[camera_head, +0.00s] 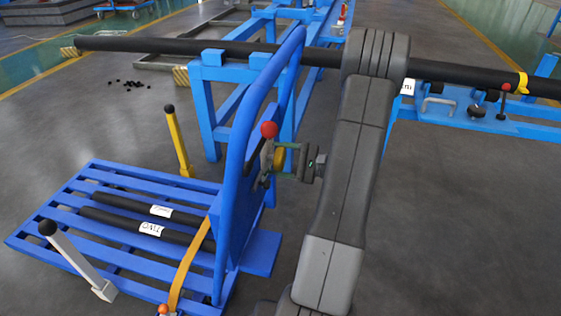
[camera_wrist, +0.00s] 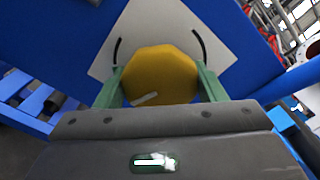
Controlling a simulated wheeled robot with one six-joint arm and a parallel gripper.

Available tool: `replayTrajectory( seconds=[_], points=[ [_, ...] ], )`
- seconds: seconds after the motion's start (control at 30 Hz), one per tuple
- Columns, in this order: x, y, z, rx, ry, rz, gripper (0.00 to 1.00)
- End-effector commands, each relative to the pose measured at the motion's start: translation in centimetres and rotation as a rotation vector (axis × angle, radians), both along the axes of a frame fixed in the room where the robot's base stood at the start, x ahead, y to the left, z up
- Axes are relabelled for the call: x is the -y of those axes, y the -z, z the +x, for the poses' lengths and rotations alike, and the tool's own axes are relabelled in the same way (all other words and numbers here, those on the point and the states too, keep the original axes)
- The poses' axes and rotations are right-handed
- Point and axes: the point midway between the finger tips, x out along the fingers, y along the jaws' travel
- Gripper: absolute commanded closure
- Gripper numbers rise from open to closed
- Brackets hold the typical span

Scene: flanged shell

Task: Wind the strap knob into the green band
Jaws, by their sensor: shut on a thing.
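The yellow strap knob (camera_wrist: 160,78) sits on a pale plate (camera_wrist: 215,60) on the blue cart and fills the space between my fingers. A short pale pointer mark (camera_wrist: 144,99) shows on the knob's lower left. Black arcs curve on the plate left and right of the knob. No green band can be made out; the knob and my fingers cover part of the plate. My gripper (camera_wrist: 160,86) is shut on the knob, with one green finger against each side. In the head view the knob (camera_head: 279,158) shows beside the cart's upright frame.
A red-balled lever (camera_head: 268,130) stands close to my gripper. The blue cart (camera_head: 120,178) carries two labelled black bars, an orange strap (camera_head: 188,265) and posts. A long black tube (camera_head: 150,46) rests on blue stands behind. Floor at the right is clear.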

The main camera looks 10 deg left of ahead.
Motion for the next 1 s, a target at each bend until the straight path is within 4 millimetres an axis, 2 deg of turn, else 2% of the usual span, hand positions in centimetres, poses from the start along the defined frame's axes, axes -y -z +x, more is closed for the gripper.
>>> replayTrajectory(
  seconds=[0.43,0.47,0.57,0.87,1.0],
  points=[
    [0.0,0.1,0.0,0.008,0.0,-0.002,0.59],
    [0.0,0.1,0.0,0.008,0.0,-0.002,0.32],
    [0.0,0.0,0.0,0.007,0.001,-0.001,0.14],
    [0.1,0.0,0.0,0.008,0.001,-0.001,0.14],
    [1.4,-0.1,0.0,0.008,0.002,0.0,0.14]
  ],
)
